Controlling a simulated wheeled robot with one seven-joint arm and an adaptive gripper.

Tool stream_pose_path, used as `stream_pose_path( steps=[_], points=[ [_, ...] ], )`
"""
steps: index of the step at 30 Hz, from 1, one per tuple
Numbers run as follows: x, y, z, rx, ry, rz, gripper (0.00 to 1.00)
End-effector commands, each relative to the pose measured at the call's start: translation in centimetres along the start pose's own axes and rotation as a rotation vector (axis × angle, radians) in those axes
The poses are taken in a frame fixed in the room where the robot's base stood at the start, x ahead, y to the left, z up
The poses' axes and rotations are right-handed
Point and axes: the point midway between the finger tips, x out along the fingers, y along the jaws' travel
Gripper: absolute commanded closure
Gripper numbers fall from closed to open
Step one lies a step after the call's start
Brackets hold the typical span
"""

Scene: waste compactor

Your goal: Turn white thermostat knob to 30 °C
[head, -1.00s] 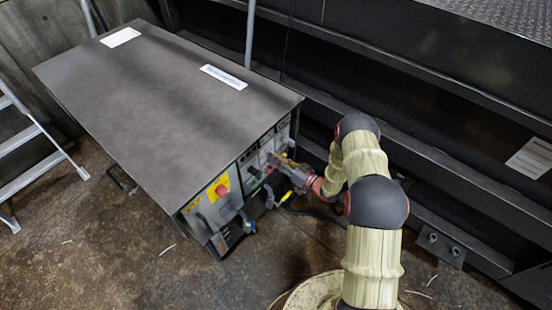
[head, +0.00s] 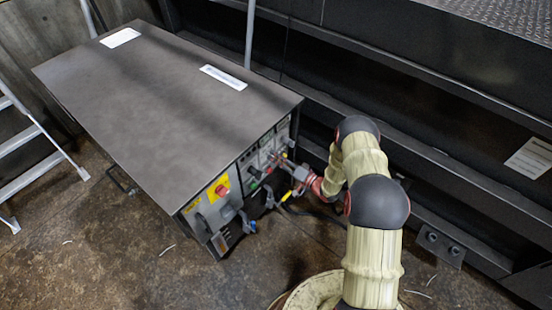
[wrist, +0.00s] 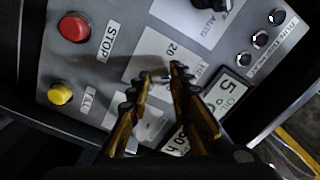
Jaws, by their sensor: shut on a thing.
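The control panel (wrist: 90,95) fills much of the wrist view. My gripper (wrist: 162,72) has its two dark, ridged fingers close together in front of a pale label plate (wrist: 150,48) marked "20". The fingers are shut on the thermostat knob (wrist: 158,80), of which only a small pale bit shows between the tips. The knob's pointer and most of its scale are hidden, so I cannot read its setting. In the head view my gripper (head: 281,157) reaches the front of the grey cabinet (head: 165,90) from the right; the knob is too small to make out there.
A red STOP button (wrist: 74,27) and a yellow button (wrist: 60,93) lie left of my fingers. A dark selector (wrist: 214,5), small round buttons and a digital display (wrist: 228,92) lie right. A red emergency button (head: 221,190) and a ladder (head: 30,160) show in the head view.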

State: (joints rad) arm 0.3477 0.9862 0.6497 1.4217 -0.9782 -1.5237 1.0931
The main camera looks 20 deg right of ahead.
Motion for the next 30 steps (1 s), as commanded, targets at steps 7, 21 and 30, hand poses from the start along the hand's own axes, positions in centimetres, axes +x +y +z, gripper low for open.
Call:
stream_pose_path(
  steps=[7,21,30],
  points=[
    [0.02,0.03,-0.14,0.023,0.002,0.0,1.0],
    [0.02,0.03,-0.13,0.023,0.002,0.0,0.71],
    [0.01,0.02,-0.05,0.024,0.001,0.0,0.62]
  ],
)
